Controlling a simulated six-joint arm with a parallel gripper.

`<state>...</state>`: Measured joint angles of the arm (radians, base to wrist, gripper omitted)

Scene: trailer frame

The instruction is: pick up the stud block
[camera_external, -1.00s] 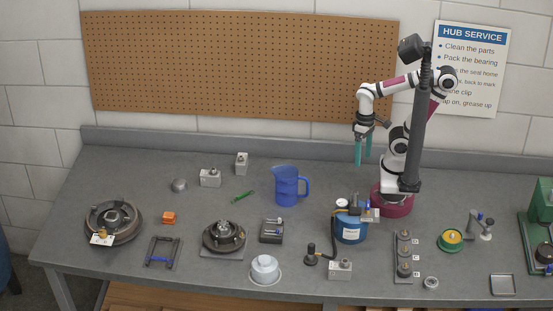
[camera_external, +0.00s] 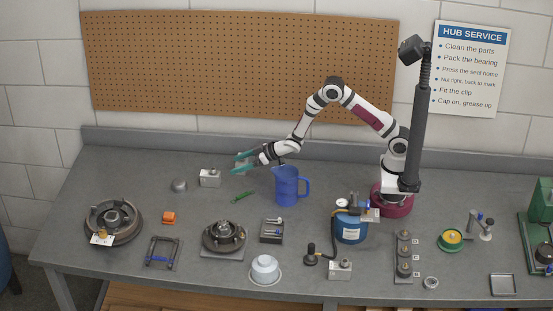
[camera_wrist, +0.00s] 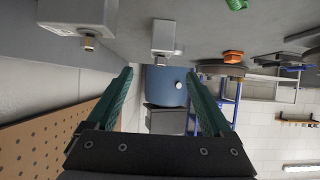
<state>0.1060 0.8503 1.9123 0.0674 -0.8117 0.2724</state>
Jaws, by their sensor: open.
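My gripper (camera_external: 242,162) is open, its teal fingers pointing left above the back of the bench; in the wrist view (camera_wrist: 160,73) nothing is between them. Several pale metal blocks with fittings on top stand on the bench, and I cannot tell for sure which is the stud block. A third (camera_external: 340,270) is at the front edge.
A blue jug (camera_external: 287,187) stands right of the gripper, below my forearm. A green tool (camera_external: 242,196) lies in front. The pegboard (camera_external: 240,65) wall is behind.

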